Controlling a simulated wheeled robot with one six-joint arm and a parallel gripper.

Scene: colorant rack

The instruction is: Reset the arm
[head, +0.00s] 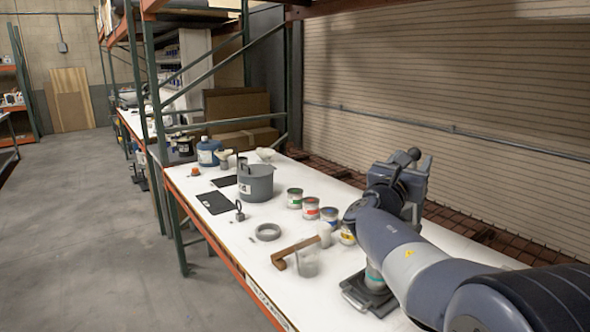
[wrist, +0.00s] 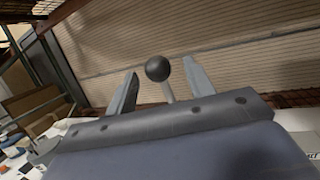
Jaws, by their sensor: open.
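My gripper (head: 404,165) is raised above the right side of the white table, at the end of my blue-grey arm. In the wrist view its two fingers (wrist: 162,78) stand wide apart. A black ball knob (wrist: 158,68) on a pale rod shows between them, with gaps on both sides; the knob also shows in the head view (head: 413,153). What the rod is fixed to is hidden. A device with a dark flat base (head: 368,295) stands on the table below my arm, its upper part covered by the arm.
On the white table (head: 215,262) stand a grey pot (head: 256,184), several paint cans including a red-labelled one (head: 310,208), a grey ring (head: 268,232), a clear cup (head: 307,263) and a wooden-handled tool (head: 294,251). Green rack posts rise at left. A slatted wall (head: 450,90) lies behind.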

